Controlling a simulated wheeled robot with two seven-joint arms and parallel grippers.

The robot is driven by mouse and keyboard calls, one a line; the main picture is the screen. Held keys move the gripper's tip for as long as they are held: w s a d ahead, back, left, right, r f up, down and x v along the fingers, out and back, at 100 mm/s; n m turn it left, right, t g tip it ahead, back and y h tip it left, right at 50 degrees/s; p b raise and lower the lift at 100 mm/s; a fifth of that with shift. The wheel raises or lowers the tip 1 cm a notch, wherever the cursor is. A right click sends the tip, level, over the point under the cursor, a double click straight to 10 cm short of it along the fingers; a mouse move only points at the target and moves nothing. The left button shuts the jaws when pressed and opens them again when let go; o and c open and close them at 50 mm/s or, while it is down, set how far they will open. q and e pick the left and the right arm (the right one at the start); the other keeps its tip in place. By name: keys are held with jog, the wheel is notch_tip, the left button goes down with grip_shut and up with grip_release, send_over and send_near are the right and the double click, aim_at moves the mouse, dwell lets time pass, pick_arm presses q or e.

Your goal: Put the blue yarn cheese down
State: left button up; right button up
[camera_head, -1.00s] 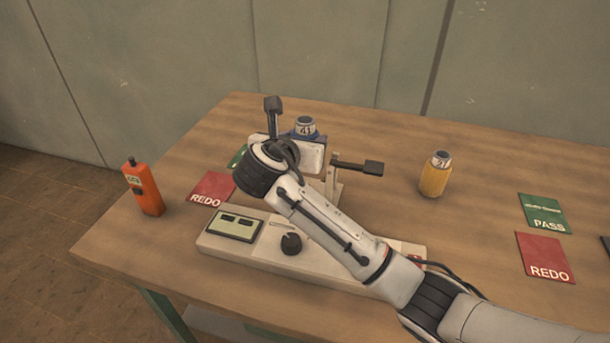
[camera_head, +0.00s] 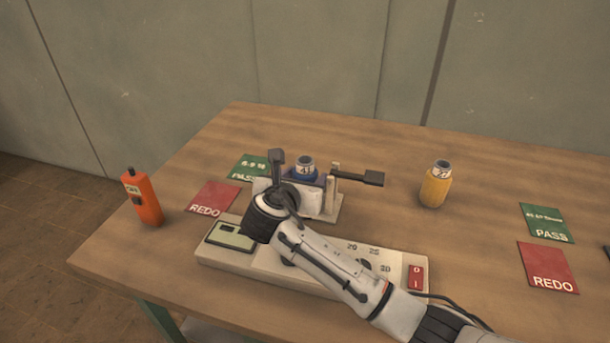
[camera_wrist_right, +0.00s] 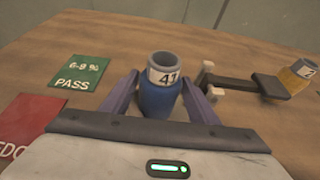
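The blue yarn cheese (camera_head: 305,172) is upright with a white label reading 41 around its top. My right gripper (camera_head: 300,182) has its fingers on either side of it, and they appear to touch it in the right wrist view, where the cheese (camera_wrist_right: 160,98) stands between the two purple fingers. The base of the cheese is hidden by the gripper, so I cannot tell what it rests on. It is close to a pale stand with a dark lever (camera_head: 372,178). My left gripper is not in view.
A cream meter box (camera_head: 395,268) lies under my right forearm. A yellow yarn cheese (camera_head: 435,187) stands to the right. Green PASS (camera_head: 247,168) and red REDO (camera_head: 213,199) cards lie left, with another pair (camera_head: 546,267) right. An orange handheld device (camera_head: 144,199) stands near the left edge.

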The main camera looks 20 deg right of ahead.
jog(key=shift+r, duration=0.2)
jog(key=v, duration=1.2)
jog(key=shift+p, duration=0.4)
